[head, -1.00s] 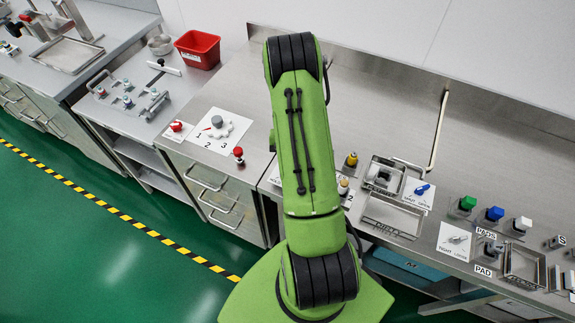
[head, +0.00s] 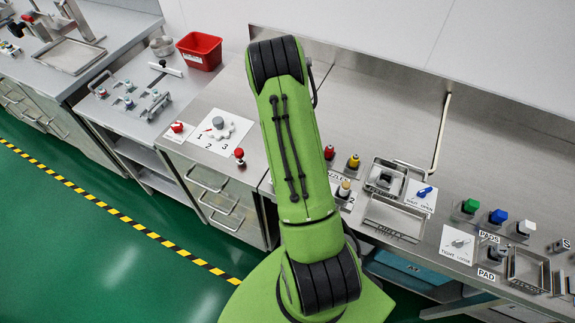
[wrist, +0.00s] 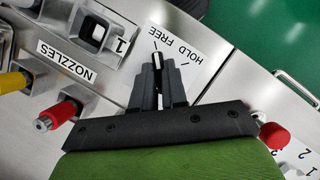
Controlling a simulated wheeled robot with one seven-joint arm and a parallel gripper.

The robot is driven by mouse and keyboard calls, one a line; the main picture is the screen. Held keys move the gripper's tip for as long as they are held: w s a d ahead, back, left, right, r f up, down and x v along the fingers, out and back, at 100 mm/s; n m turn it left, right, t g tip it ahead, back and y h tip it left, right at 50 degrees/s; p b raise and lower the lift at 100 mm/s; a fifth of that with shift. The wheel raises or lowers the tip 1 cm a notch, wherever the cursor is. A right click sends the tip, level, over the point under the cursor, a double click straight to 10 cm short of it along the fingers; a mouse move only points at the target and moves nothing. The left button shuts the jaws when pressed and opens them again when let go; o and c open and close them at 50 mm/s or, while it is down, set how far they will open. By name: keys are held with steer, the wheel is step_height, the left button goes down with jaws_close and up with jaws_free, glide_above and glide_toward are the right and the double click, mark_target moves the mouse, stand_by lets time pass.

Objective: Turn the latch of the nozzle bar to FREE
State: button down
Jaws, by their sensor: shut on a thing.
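In the wrist view, the latch (wrist: 156,58) is a small metal lever with a dark tip. It stands on a white plate (wrist: 188,62) printed HOLD and FREE. My gripper (wrist: 158,76) is shut on the latch, with its two dark fingers on either side of it. I cannot tell exactly which word the latch points to. In the head view my green arm hides the latch, its plate and my gripper.
In the wrist view, a NOZZLES label (wrist: 66,60), a red nozzle (wrist: 58,115) and a yellow nozzle (wrist: 14,82) stand left of my gripper. A red knob (wrist: 273,135) is at the right.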

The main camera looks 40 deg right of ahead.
steer(key=c, duration=1.2)
jaws_free()
steer(key=shift+s+a+f, duration=0.1)
steer(key=shift+f, duration=0.05)
steer(key=shift+o, duration=0.2)
steer(key=p+v, duration=0.1)
steer(key=v, duration=1.5)
steer(key=shift+p, duration=0.3)
steer(key=shift+f, duration=0.1)
